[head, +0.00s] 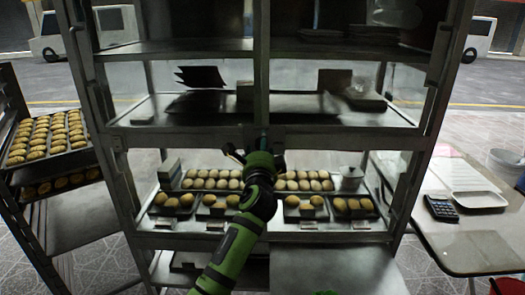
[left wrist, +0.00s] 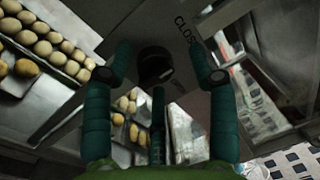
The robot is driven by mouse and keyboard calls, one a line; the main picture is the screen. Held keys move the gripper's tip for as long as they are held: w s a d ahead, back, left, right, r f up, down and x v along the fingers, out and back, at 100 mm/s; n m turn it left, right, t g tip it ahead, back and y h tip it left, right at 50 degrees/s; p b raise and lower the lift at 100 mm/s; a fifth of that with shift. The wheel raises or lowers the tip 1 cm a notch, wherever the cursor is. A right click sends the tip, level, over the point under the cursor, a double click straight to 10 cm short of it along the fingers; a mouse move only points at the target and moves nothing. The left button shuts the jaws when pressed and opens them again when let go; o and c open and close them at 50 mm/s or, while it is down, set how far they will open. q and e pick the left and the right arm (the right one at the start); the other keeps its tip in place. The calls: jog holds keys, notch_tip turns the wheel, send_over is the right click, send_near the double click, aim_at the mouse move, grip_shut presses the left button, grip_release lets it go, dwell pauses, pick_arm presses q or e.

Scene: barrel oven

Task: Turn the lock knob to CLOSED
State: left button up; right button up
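The lock knob (left wrist: 155,66) is a round dark knob on a grey metal panel in the left wrist view. A partly cut-off dark label reading "CLOS" (left wrist: 186,28) is on the panel above and right of it. My left gripper (left wrist: 160,56) is open, with one finger on each side of the knob and a third below it; I cannot tell whether any finger touches it. In the head view my left gripper (head: 247,147) is up at the middle post of the cabinet (head: 190,240), and the knob is hidden behind it. My right gripper is not in view.
Trays of round buns (head: 213,184) fill the cabinet's lower shelf behind the gripper. A bun rack (head: 52,143) stands at left. A side table (head: 465,240) at right holds a calculator (head: 441,207) and a white tray (head: 479,199).

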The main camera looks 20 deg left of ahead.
pick_arm(q)
jog(key=shift+f, duration=0.15)
jog(key=v, duration=1.2)
